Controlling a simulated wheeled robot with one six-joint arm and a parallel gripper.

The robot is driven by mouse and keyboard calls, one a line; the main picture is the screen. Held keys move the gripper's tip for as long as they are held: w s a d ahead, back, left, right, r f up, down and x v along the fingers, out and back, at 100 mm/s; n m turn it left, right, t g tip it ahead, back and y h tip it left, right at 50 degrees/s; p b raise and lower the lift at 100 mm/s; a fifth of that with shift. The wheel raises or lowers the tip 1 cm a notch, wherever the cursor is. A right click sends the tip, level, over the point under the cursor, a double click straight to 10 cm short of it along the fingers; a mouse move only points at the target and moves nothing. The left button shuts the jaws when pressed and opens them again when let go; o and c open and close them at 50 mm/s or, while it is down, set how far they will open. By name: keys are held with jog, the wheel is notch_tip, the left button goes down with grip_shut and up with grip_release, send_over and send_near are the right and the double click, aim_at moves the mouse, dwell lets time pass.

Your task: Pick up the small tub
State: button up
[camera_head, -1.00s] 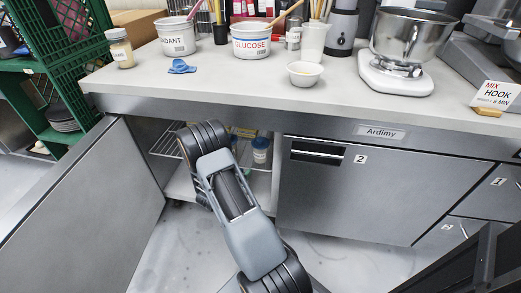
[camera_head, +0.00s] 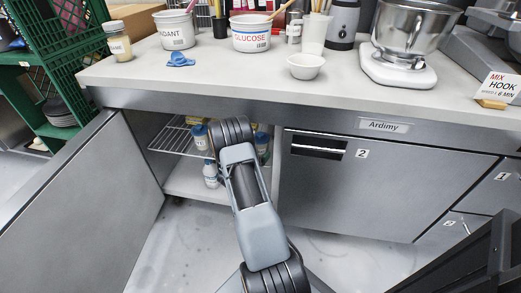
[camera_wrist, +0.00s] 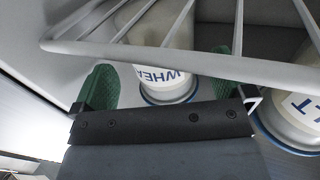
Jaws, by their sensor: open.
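In the wrist view, my gripper (camera_wrist: 163,78) is open, its green fingertips wide apart. A white tub marked WHEA (camera_wrist: 170,45), with a blue rim, shows between and beyond them. I cannot tell whether they touch it. A second tub (camera_wrist: 305,110), also blue-rimmed, is cut off at the right. In the head view, my arm reaches into the open cabinet and hides my gripper. A blue-lidded tub (camera_head: 200,137) is left of the arm and another (camera_head: 262,143) is right of it. Which one is the small tub is unclear.
A wire shelf (camera_head: 170,139) is inside the cabinet; its rail (camera_wrist: 200,58) crosses the wrist view close to the gripper. A white bottle (camera_head: 210,174) stands lower down. The open door (camera_head: 85,195) is left, drawer 2 (camera_head: 375,190) right, the worktop (camera_head: 200,77) above.

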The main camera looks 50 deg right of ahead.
jog(key=shift+w+d+b, duration=0.2)
jog(key=shift+d+b, duration=0.05)
jog(key=shift+d, duration=0.65)
jog(key=shift+w+d+b, duration=0.2)
jog(key=shift+d, duration=0.7)
jog(key=c, duration=1.1)
jog(key=shift+r, duration=0.1)
